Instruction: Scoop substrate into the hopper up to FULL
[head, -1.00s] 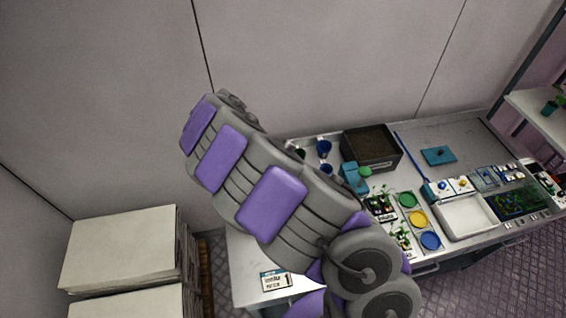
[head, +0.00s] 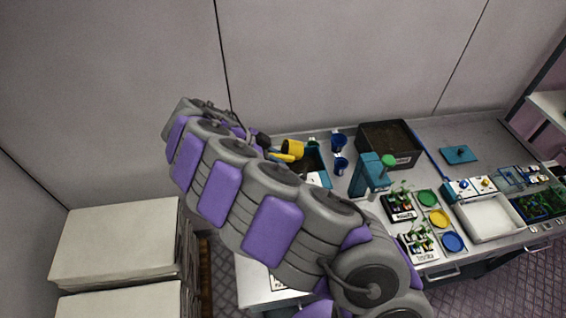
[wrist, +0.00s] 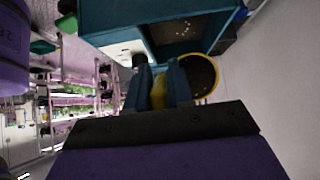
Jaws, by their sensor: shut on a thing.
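My gripper (wrist: 161,80) is shut on the handle of a yellow scoop (wrist: 157,94). In the head view the scoop's yellow cup (head: 293,149) stands out past my arm, above the table's back left. In the wrist view the cup's round rim faces the camera and its inside is dark with a few pale specks; I cannot tell how much it holds. A teal open-topped box, seemingly the hopper (head: 320,165), is close beside the scoop and partly hidden by my arm. It also shows at the top of the wrist view (wrist: 108,18). Its level mark is not readable.
A dark bin of brown substrate (head: 417,157) stands at the table's back. Blue cups (head: 338,142), a teal device (head: 366,178) with a green knob, plant trays (head: 398,207), coloured dishes (head: 438,218) and a white tray (head: 487,236) crowd the table. The wall is close behind.

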